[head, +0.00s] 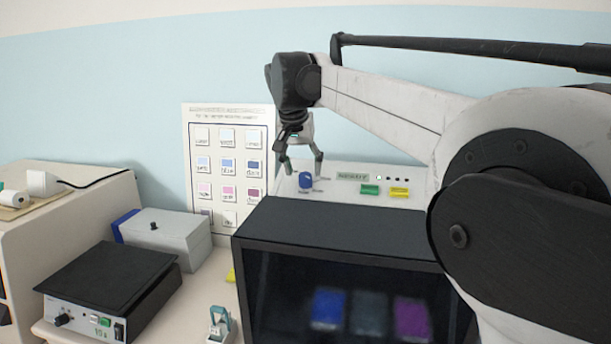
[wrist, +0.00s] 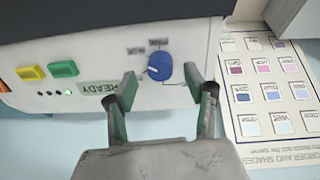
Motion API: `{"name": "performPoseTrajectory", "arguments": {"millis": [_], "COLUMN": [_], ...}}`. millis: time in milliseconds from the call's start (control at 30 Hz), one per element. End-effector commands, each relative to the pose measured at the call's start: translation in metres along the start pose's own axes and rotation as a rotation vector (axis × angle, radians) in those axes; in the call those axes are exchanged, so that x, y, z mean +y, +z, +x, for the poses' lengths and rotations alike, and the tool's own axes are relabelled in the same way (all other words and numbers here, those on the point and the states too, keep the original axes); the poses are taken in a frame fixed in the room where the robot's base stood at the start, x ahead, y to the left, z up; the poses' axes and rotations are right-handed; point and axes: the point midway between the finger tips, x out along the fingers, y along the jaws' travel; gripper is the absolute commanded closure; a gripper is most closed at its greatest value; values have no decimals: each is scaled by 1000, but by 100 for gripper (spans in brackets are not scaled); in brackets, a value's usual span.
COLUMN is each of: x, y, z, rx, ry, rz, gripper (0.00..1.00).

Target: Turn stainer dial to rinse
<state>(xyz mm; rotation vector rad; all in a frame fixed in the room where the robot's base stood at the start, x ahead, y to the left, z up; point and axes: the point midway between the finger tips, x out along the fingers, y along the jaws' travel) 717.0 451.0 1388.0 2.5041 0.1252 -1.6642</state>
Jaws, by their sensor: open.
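The stainer dial (wrist: 160,66) is a round blue knob on the stainer's white front panel (wrist: 150,100). In the wrist view a pale mark shows on its left side, and small labels around it are hard to read. The dial also shows in the head view (head: 306,181). My gripper (wrist: 158,74) is open, with one green-padded finger on each side of the dial. The fingertips look apart from the knob. In the head view my gripper (head: 303,163) hangs at the panel, its fingers spread around the dial.
The panel also has a green button (wrist: 63,69), a yellow button (wrist: 31,72) and a READY label (wrist: 92,88). A dark-fronted box (head: 340,235) stands in front of the panel. A shade chart (head: 228,145) hangs on the wall to the left.

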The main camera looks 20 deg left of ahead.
Motion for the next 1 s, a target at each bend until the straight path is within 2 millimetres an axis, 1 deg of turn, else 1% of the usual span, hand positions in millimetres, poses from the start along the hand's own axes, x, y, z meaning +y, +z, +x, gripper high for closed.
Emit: {"name": "performPoseTrajectory", "arguments": {"millis": [33,100,300,633,667,900,967,1000], "x": [0,0,0,0,0,0,0,0], "y": [0,0,0,0,0,0,0,0], "z": [8,17,33,37,37,36,36,36], "rx": [0,0,0,0,0,0,0,0], "ry": [0,0,0,0,0,0,0,0], "rz": [0,0,-1,0,0,0,0,0], "gripper": [52,52,52,52,54,86,94,97]}}
